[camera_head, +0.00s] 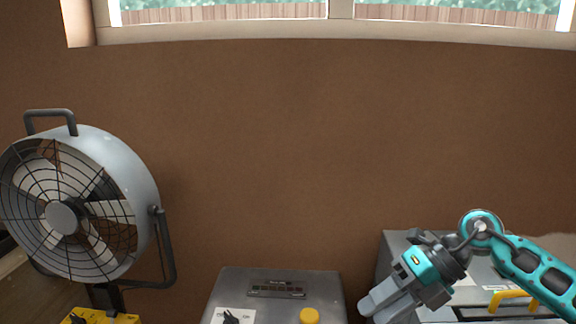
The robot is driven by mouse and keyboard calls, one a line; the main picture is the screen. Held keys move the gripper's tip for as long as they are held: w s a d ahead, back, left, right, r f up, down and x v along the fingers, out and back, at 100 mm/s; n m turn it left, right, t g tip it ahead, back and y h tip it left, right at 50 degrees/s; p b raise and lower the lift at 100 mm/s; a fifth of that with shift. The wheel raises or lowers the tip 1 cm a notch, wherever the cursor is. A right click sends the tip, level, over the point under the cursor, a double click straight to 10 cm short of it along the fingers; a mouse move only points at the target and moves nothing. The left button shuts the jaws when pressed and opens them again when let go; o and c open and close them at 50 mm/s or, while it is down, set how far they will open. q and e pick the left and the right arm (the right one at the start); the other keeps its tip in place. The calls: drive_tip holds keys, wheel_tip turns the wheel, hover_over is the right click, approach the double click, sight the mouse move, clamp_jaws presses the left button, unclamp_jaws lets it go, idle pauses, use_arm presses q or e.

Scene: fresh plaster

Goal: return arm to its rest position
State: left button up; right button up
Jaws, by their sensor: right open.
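My right gripper (379,304) is at the lower right, on a teal and grey arm that comes in from the right edge. Its grey fingers point down and left, and they are open with nothing seen between them. It is in front of a grey metal case and to the right of a grey control box. My left gripper is not in view.
A large grey drum fan (75,210) stands at the left on a yellow base (100,318). The grey case (398,242) stands behind my right arm. A brown wall (270,150) with a window is behind.

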drive_tip(key=s+a+r+m+t+y, duration=0.1)
drive_tip(key=s+a+m+t+y, duration=0.1)
drive_tip(key=a+m+t+y, duration=0.6)
drive_tip(key=d+f+m+t+h, duration=0.4)
drive_tip(key=f+m+t+h, duration=0.55)
drive_tip(key=m, duration=0.95)
drive_tip(key=s+d+f+m+g+h, duration=0.4)
drive_tip(key=s+f+m+g+h, duration=0.2)
drive_tip(key=s+f, duration=0.5)
wheel_tip(320, 180, down, 4)
drive_tip(key=shift+s+d+f+m, duration=0.2)
drive_tip(key=shift+s+m, duration=0.2)
drive_tip(key=shift+m, duration=0.6)
